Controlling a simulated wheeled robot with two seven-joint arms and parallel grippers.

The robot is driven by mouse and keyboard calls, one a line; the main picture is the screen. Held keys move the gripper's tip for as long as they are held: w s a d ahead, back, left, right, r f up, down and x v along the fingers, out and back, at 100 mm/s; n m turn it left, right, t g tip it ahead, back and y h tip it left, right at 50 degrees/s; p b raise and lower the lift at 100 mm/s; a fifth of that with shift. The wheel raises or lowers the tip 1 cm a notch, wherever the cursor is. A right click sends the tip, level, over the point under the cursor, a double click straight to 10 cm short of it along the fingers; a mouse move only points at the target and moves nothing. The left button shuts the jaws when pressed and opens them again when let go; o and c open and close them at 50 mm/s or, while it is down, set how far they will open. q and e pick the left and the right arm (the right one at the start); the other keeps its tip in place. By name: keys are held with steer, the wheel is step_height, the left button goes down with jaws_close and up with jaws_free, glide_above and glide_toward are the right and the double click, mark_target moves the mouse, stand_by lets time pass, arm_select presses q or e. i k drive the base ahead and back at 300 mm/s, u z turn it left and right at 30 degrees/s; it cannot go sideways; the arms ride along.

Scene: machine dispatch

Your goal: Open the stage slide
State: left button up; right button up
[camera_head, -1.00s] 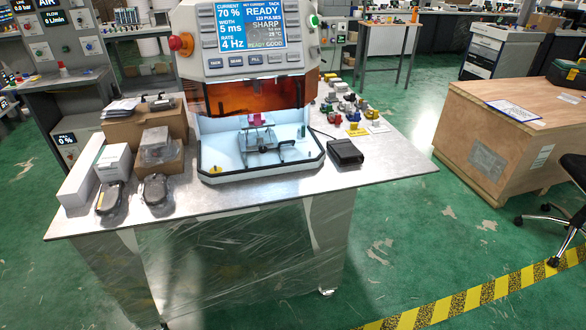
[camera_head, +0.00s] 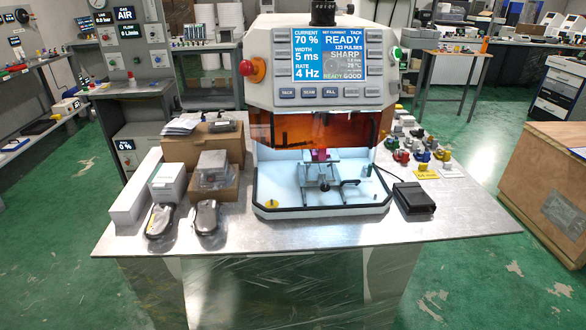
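The machine (camera_head: 318,95) stands on the metal table, its screen reading READY. Below the screen is an orange tinted window (camera_head: 290,130) over an open-fronted, white, lit chamber (camera_head: 285,200). Inside it, the stage (camera_head: 322,172) is a small metal platform on legs, with a pink-red piece (camera_head: 320,155) on top. A dark round knob (camera_head: 324,185) and a dark handle (camera_head: 350,184) are at its front. The upper back of the stage is partly hidden by the window. I cannot tell how far the slide is out. Neither of my grippers is in view.
The table (camera_head: 450,220) holds cardboard boxes (camera_head: 215,150), white boxes and two dark handheld devices (camera_head: 160,220) at left. A black pedal-like box (camera_head: 414,199) and several coloured fittings (camera_head: 420,150) are at right. A wooden crate (camera_head: 545,185) stands right of the table. Green floor lies between.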

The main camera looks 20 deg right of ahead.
mark_target(309, 175)
steer(key=z, duration=0.05)
steer(key=i, duration=1.15)
steer(key=z, duration=0.6)
